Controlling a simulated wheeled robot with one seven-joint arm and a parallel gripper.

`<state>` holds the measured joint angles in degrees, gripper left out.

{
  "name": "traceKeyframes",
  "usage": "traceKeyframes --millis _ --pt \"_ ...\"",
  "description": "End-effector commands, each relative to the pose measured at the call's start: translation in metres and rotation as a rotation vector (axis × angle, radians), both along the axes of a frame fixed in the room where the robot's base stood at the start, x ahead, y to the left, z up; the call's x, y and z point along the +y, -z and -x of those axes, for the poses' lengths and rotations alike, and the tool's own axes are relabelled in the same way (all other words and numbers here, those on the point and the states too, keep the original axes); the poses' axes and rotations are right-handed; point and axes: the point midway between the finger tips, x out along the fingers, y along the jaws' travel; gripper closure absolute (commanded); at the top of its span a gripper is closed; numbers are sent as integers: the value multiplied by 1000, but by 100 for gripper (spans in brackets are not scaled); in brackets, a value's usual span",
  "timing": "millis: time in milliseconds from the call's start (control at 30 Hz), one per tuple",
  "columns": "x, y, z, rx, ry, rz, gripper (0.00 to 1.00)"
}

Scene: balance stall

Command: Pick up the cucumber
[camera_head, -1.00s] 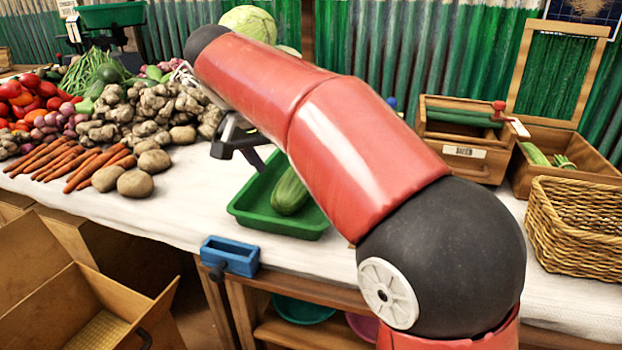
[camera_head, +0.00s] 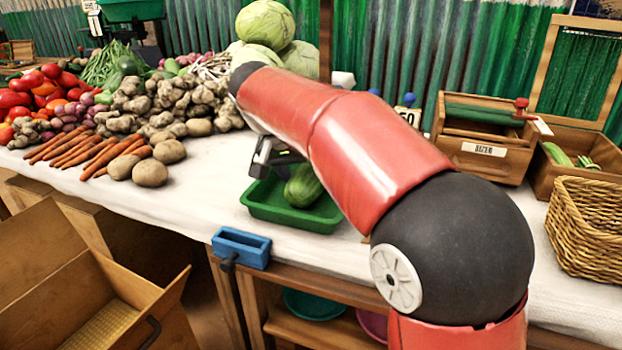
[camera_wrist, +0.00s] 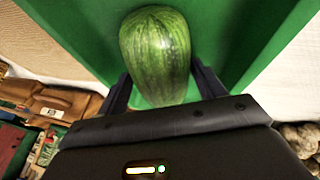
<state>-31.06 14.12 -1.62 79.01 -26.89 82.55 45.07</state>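The cucumber (camera_head: 304,187) is thick, green and striped, and lies in a green tray (camera_head: 286,219) on the white-covered table. My gripper (camera_head: 273,166) is low over the tray's back left part, beside the cucumber; my arm hides part of the scene behind it. In the wrist view, the cucumber (camera_wrist: 156,52) lies in the green tray (camera_wrist: 85,25), with its near end between the two spread dark fingers of my gripper (camera_wrist: 160,85). The fingers are open with a gap on each side. I cannot tell how deep they reach around it.
Potatoes (camera_head: 150,172), carrots (camera_head: 95,152) and other vegetables crowd the table's left. Cabbages (camera_head: 265,25) are piled behind my arm. A blue box (camera_head: 241,249) sits at the front edge. A wooden box (camera_head: 483,150) and a wicker basket (camera_head: 585,230) stand at right.

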Motion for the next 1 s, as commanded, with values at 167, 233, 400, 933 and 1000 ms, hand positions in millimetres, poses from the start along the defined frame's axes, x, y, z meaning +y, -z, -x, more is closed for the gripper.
traceKeyframes --millis 167,233,400,933,1000 --pt "0 0 0 0 0 0 56" --pt "0 0 0 0 0 0 65" --pt "0 -1 0 -1 0 -1 73" --pt "0 -59 -1 -6 1 -3 73" --pt "0 -83 -1 -7 1 -4 73"
